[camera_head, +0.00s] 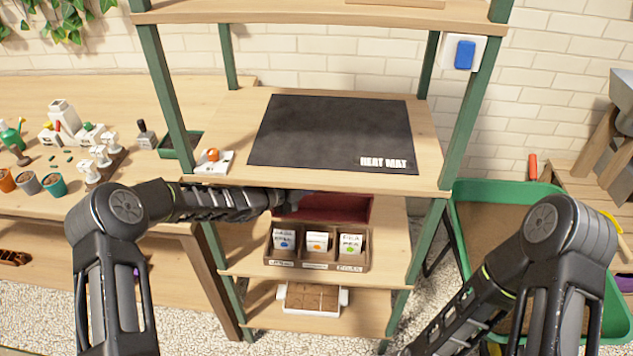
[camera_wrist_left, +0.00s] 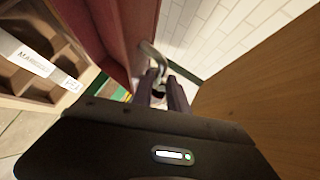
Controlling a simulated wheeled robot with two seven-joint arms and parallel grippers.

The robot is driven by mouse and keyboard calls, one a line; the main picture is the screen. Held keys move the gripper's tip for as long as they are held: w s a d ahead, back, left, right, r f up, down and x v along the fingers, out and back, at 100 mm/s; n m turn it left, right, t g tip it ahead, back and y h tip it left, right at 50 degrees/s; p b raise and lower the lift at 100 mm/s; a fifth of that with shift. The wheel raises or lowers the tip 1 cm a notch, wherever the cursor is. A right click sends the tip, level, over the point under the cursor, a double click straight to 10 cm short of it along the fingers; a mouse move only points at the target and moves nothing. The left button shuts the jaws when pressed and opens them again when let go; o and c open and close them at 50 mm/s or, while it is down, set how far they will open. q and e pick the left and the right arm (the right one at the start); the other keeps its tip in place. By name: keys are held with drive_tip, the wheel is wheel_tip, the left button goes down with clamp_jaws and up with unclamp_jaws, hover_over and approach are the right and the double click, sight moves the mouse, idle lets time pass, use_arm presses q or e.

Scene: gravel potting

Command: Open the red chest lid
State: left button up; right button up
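The red chest (camera_head: 330,207) sits on the shelf under the heat-mat shelf, partly hidden behind a seed-packet box. In the left wrist view its red side (camera_wrist_left: 112,30) fills the upper left, with a metal handle (camera_wrist_left: 150,52) sticking out. My left gripper (camera_wrist_left: 165,82) is at this handle, its two dark fingers close together on either side of the handle's end. In the head view my left gripper (camera_head: 290,197) is mostly hidden beneath the upper shelf's edge. My right arm comes in from the lower right; its gripper is below the frame.
The heat-mat shelf (camera_head: 228,140) lies just above my left gripper. The wooden packet box (camera_head: 318,262) stands in front of the chest. A green bin (camera_head: 470,240) stands at right.

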use_arm(q)
drive_tip(key=shift+o, duration=1.4)
drive_tip(key=shift+r, duration=0.2)
drive_tip(key=shift+o, duration=0.4)
drive_tip(key=shift+f, duration=0.15)
drive_tip(key=shift+s, duration=0.15)
drive_tip(key=v, duration=0.7)
drive_tip(key=shift+s+a, duration=0.2)
